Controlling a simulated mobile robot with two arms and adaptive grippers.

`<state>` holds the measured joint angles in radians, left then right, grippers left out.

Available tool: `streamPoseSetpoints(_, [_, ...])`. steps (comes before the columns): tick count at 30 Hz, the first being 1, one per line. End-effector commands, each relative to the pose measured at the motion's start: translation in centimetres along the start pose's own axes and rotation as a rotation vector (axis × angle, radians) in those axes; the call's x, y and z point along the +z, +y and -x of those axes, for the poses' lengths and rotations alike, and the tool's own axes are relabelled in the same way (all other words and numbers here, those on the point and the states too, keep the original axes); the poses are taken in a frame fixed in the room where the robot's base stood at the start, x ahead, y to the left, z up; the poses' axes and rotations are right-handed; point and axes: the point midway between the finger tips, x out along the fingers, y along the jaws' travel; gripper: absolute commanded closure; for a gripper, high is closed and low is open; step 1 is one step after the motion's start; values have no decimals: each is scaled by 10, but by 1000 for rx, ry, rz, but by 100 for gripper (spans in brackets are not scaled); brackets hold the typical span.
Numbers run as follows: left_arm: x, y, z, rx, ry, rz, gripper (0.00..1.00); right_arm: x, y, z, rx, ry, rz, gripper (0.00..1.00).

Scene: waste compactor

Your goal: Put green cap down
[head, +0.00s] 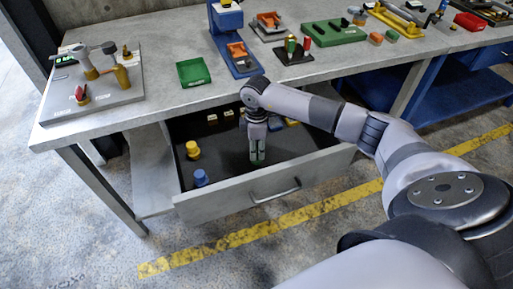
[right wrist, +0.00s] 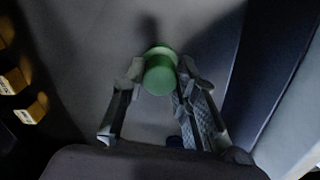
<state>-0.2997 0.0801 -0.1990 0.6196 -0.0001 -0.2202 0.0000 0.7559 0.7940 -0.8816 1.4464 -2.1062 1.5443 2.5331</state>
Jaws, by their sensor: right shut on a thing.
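The green cap (right wrist: 160,72) is a short round piece held between the fingertips of my right gripper (right wrist: 158,82). In the head view my right gripper (head: 257,158) points down inside the open drawer (head: 232,205), near its front wall, with a bit of green showing between the fingers. I cannot tell whether the cap touches the drawer floor. A yellow cap (head: 193,150) and a blue cap (head: 200,178) stand on the drawer floor to the left of the gripper. My left gripper is not in view.
Small yellow and blue pieces (head: 291,121) lie at the back right of the drawer, and small light blocks (head: 212,118) at the back. The workbench (head: 150,110) above carries a green tray (head: 193,72) and fixtures. Drawer floor between the caps and gripper is clear.

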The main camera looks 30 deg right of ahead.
Motion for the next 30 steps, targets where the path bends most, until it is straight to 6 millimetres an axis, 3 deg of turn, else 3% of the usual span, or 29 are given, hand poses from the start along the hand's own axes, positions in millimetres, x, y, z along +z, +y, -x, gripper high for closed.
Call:
streamPoseSetpoints(12, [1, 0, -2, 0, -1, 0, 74, 0, 0, -8, 1, 1, 0, 100])
streamPoseSetpoints(13, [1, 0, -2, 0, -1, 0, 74, 0, 0, -7, 1, 1, 0, 71])
streamPoseSetpoints(21, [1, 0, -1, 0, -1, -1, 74, 0, 0, -7, 1, 1, 0, 53])
streamPoseSetpoints(30, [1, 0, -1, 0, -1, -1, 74, 0, 0, -5, 1, 1, 0, 53])
